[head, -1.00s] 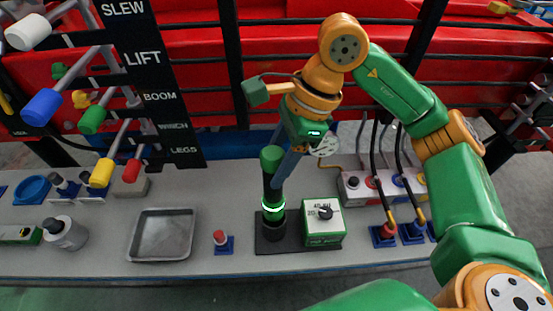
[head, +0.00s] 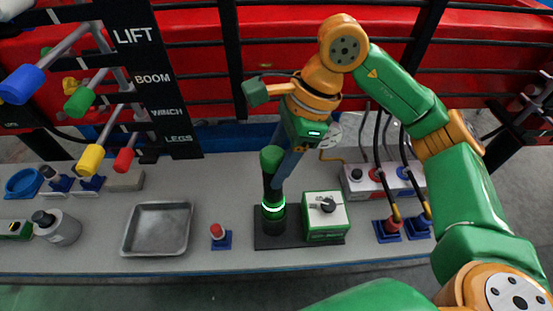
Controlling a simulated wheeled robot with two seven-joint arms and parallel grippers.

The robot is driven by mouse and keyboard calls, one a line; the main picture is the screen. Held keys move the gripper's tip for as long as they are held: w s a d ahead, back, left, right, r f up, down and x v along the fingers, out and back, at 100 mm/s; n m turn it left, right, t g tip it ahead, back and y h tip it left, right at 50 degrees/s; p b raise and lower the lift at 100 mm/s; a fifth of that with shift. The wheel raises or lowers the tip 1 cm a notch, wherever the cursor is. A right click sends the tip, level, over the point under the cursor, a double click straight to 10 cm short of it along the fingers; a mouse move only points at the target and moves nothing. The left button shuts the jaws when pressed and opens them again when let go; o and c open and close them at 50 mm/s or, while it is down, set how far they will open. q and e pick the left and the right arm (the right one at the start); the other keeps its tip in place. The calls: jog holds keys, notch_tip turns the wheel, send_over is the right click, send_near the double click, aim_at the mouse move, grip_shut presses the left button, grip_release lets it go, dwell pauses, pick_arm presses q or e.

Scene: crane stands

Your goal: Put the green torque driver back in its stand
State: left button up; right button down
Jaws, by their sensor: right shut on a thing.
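The green torque driver (head: 271,160) is upright, with a green top, a dark body and a glowing green ring low down. My right gripper (head: 282,168) is shut on its upper body, its fingers coming down from above right. The stand (head: 265,242) is a dark plate with a short black socket under the driver. The driver's lower end is at the socket; I cannot tell how deep it sits. My left gripper is not in view.
A green box with a dial (head: 326,228) stands close right of the socket. A red button on a blue base (head: 220,236) and a metal tray (head: 157,229) are to the left. Cabled plugs (head: 388,228) are at the right. Coloured levers (head: 90,160) rise at the back left.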

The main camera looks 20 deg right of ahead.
jog(key=shift+f+b, duration=0.65)
jog(key=shift+f, duration=0.15)
jog(key=shift+c, duration=1)
grip_release()
jog(key=p+v, duration=0.3)
jog(key=v, duration=0.2)
